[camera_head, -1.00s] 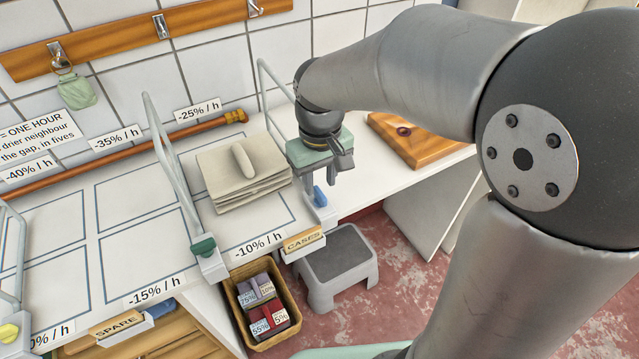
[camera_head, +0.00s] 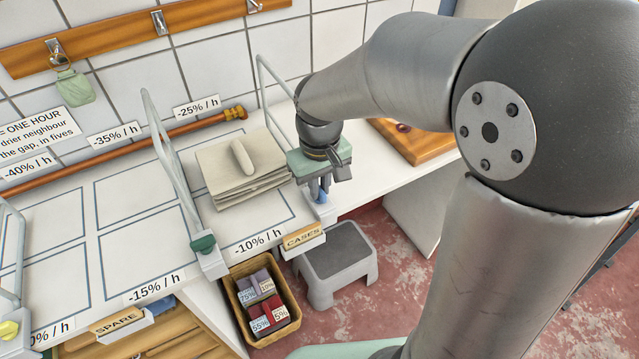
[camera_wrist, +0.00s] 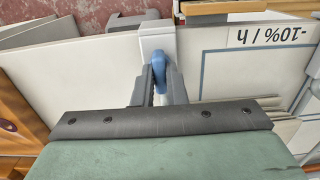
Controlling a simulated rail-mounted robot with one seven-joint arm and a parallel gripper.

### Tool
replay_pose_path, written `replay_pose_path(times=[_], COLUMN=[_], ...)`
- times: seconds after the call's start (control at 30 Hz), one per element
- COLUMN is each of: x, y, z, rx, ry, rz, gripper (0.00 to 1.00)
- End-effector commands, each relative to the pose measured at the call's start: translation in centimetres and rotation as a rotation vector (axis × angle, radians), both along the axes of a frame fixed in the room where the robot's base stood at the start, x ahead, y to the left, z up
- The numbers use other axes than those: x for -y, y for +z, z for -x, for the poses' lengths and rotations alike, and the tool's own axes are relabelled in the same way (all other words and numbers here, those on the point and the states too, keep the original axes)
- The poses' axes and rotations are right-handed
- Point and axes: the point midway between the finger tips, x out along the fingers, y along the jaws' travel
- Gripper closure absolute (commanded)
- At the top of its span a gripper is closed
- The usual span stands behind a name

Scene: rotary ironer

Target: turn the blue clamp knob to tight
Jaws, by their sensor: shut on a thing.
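The blue clamp knob (camera_wrist: 160,64) stands on a pale clamp block at the front edge of the counter. In the head view the knob (camera_head: 321,196) shows just below my gripper (camera_head: 319,188). In the wrist view my gripper (camera_wrist: 160,75) has a dark finger on each side of the knob and is shut on it. The fingers hide part of the knob's lower body. I see no mark that tells whether the knob is tight.
A folded linen stack (camera_head: 240,172) lies left of my gripper. Thin upright wire frames stand close by, one with a green knob (camera_head: 203,242). A wooden board (camera_head: 415,140) lies to the right. A basket of labelled blocks (camera_head: 240,307) and a grey step stool (camera_head: 338,262) are below.

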Motion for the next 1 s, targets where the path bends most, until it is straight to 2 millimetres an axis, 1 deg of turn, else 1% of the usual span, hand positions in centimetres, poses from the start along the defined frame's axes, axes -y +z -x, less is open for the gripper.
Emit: replay_pose_path(times=[0.17,0.37,1.0], x=[-0.01,-0.01,-0.03], y=[0.03,0.04,0.06], z=[-0.02,-0.03,-0.06], rx=[0.000,0.001,0.001], ry=[-0.049,-0.174,-0.774], rz=[0.000,0.000,-0.002], gripper=[1.00,1.00,1.00])
